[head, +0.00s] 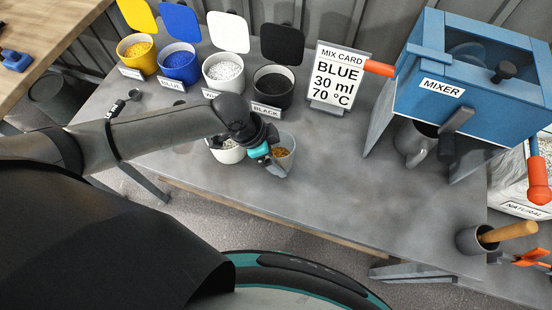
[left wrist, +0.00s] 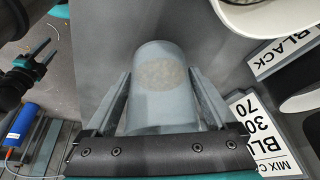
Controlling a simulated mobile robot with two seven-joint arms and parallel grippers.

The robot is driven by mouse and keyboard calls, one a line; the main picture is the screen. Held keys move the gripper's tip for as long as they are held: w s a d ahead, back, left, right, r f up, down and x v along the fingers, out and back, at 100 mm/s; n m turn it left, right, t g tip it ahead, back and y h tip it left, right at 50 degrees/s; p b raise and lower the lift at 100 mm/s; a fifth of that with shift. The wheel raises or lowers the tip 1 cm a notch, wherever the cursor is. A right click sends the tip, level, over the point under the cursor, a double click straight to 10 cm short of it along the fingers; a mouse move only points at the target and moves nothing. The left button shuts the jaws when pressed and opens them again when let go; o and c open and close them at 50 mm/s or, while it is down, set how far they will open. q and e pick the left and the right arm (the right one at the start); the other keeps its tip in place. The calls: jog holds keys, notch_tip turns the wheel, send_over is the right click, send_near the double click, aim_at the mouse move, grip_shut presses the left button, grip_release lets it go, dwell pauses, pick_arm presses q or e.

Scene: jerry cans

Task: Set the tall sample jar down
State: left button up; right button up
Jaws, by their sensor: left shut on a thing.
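The tall sample jar (head: 284,152) is a clear grey jar with brownish grains low inside. My left gripper (head: 268,152) is shut on it, over the front half of the grey bench. In the left wrist view the jar (left wrist: 162,85) sits between the two fingers, with a pale round patch at its far end. Whether its base touches the bench cannot be told. In the left wrist view, a dark gripper with teal parts, my right one (left wrist: 44,55), shows at the left edge, its fingers apart and empty.
A white cup of pale grains (head: 228,154) stands left of the jar, partly behind my arm. Coloured tubs, including a black one (head: 273,90), line the back. A mix card (head: 337,80) and blue mixer (head: 470,70) stand right. The bench right of the jar is clear.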

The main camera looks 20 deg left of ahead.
pick_arm(q)
jog(key=shift+f, duration=1.25)
jog(key=o, duration=1.2)
jog(key=shift+f, duration=0.15)
jog(key=shift+o, duration=0.2)
jog(key=p+v, duration=0.2)
jog(key=v, duration=1)
jog(key=shift+p, duration=0.3)
